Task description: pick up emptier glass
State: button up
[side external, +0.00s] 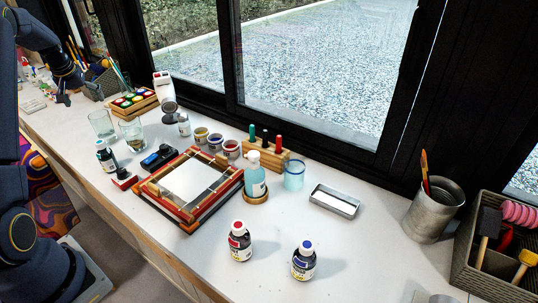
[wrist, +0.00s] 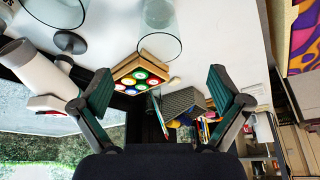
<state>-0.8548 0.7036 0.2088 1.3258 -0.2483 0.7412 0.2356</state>
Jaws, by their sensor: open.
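Two clear drinking glasses stand close together at the left part of the table: the left glass (side external: 102,124) and the right glass (side external: 132,133). I cannot tell for sure how much each holds. A bluish glass (side external: 294,175) stands farther right beside the wooden rack. In the wrist view one clear glass (wrist: 160,32) is at the top centre, and another glass (wrist: 58,10) is cut off at the top left. My gripper (side external: 63,97) is beyond the two glasses on the left, apart from them. In the wrist view my gripper (wrist: 159,75) is open and empty.
A paint box (side external: 134,102) with coloured wells stands behind the glasses; it also shows between my fingers in the wrist view (wrist: 138,74). A white and red device (side external: 163,84) is near the window. A dark brush basket (side external: 105,84) is close to my gripper. Ink bottles (side external: 106,156) stand in front.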

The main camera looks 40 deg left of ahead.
aim_at(103, 126)
jog(key=x, duration=1.4)
jog(key=shift+w+f, duration=0.1)
jog(key=shift+f, duration=0.2)
jog(key=shift+d, duration=0.1)
jog(key=c, duration=1.3)
